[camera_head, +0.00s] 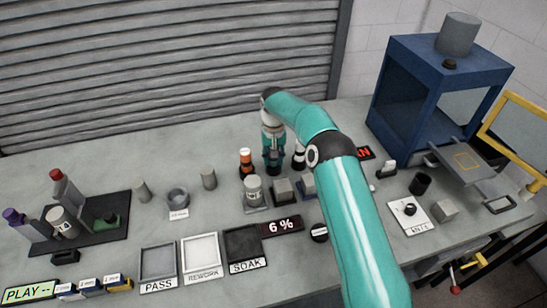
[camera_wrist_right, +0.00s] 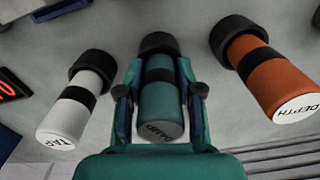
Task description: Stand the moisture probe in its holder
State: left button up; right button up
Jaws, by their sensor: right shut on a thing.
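The teal probe marked DAMP (camera_wrist_right: 162,105), likely the moisture probe, is between the fingers of my right gripper (camera_wrist_right: 160,92) in the wrist view. The right gripper is shut on its sides. The probe's far end has a black collar; whether it touches the bench is unclear. In the head view my right gripper (camera_head: 272,161) points down at the back of the bench, and the arm covers part of that area. A black cup (camera_head: 420,184) stands at right; I cannot tell whether it is the holder. My left gripper is not in view.
An orange DEPTH probe (camera_wrist_right: 268,75) and a white probe (camera_wrist_right: 75,105) stand close on either side. PASS (camera_head: 158,262), REWORK (camera_head: 200,256) and SOAK (camera_head: 243,245) trays lie in front. A "6 %" display (camera_head: 281,226) sits nearby. A blue frame (camera_head: 398,100) stands at right.

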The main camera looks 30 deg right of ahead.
jog(key=o, duration=1.2)
jog(key=shift+f, duration=0.1)
jog(key=shift+c, duration=0.2)
notch_tip(320, 180, up, 12)
jog(key=shift+r+p, duration=0.15)
jog(key=shift+p, duration=0.35)
